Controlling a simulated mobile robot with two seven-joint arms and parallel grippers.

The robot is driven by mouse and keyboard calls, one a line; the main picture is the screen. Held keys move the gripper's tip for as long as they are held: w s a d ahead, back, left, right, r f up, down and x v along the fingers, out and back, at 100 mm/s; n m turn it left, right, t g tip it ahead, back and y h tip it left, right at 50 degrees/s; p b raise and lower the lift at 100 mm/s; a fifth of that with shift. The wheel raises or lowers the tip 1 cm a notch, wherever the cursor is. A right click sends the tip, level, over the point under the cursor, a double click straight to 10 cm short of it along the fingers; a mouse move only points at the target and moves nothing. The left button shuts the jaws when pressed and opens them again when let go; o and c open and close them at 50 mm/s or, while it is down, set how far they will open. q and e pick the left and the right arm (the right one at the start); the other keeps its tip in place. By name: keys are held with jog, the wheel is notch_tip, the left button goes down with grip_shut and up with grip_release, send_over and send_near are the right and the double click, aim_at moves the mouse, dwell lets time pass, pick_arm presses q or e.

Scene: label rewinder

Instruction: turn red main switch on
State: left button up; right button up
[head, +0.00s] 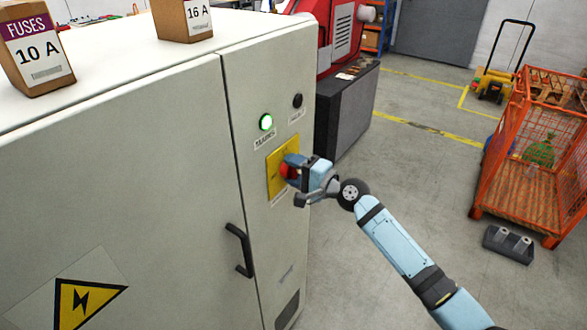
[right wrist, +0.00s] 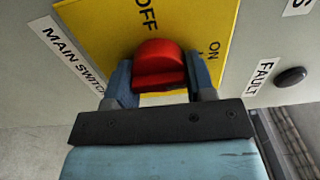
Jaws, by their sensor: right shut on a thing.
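The red main switch (head: 285,171) sits on a yellow plate (head: 274,184) on the front of the grey cabinet. In the right wrist view the red switch (right wrist: 158,63) is between the two fingers of my right gripper (right wrist: 160,74), which is shut on it. The yellow plate (right wrist: 95,18) there carries the words OFF and ON. Fingers partly hide the switch in the head view, and I cannot tell its exact setting. A green lamp (head: 265,121) above the plate is lit. My left gripper is not in view.
A dark round fault lamp (head: 297,101) is above right of the plate. A black door handle (head: 239,250) sticks out at lower left. Two fuse boxes (head: 36,50) (head: 183,18) stand on the cabinet top.

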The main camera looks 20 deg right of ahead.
jog(key=o, duration=0.9)
jog(key=b+v, duration=0.3)
jog(key=v, duration=1)
jog(key=shift+s+d, duration=0.25)
jog(key=shift+s, duration=0.05)
